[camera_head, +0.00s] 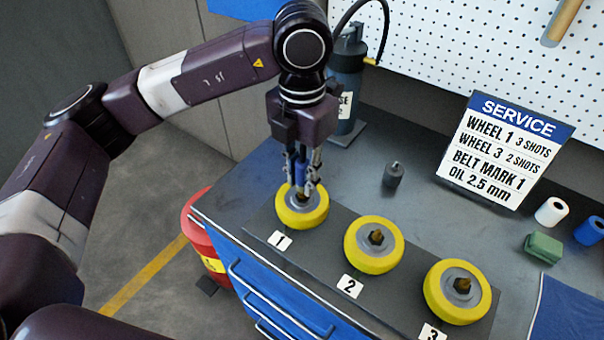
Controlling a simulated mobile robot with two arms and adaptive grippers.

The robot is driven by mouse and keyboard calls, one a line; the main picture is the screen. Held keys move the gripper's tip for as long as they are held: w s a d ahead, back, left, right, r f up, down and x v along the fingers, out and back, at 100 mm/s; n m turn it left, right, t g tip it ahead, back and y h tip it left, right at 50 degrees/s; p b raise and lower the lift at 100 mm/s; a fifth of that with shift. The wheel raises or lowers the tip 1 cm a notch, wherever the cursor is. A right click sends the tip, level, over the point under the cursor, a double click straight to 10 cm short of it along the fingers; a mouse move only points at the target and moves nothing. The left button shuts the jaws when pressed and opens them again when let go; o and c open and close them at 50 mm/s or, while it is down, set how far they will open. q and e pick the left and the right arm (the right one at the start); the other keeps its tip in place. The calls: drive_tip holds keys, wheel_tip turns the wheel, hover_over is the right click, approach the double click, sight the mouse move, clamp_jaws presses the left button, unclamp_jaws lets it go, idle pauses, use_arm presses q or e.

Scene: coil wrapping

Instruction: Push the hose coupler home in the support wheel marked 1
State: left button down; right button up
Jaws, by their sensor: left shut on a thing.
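The support wheel marked 1 (322,212) is a yellow ring with a grey hub, lying flat at the left end of the dark board (329,254). My left gripper (303,188) points down right over its hub. Its fingers are shut on the hose coupler (300,172), a slim blue piece held upright between them. The fingers hide the coupler's lower end and most of the hub, so I cannot tell how far it sits on the hub. My right gripper is not in view.
Wheel 2 (374,260) and wheel 3 (457,310) lie to the right. Behind stand a dark grease canister (347,75) with a black hose, a small dark weight (393,174) and a service sign (505,150). A red bin (196,222) stands beside the blue drawers.

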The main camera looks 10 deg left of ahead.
sight(302, 162)
use_arm(q)
drive_tip(key=shift+f+b, duration=0.75)
drive_tip(key=shift+f, duration=0.2)
drive_tip(key=c, duration=1.7)
unclamp_jaws()
drive_tip(key=shift+o, duration=0.2)
wheel_tip(302, 162, up, 12)
drive_tip(key=shift+r, duration=0.1)
drive_tip(key=shift+s, duration=0.1)
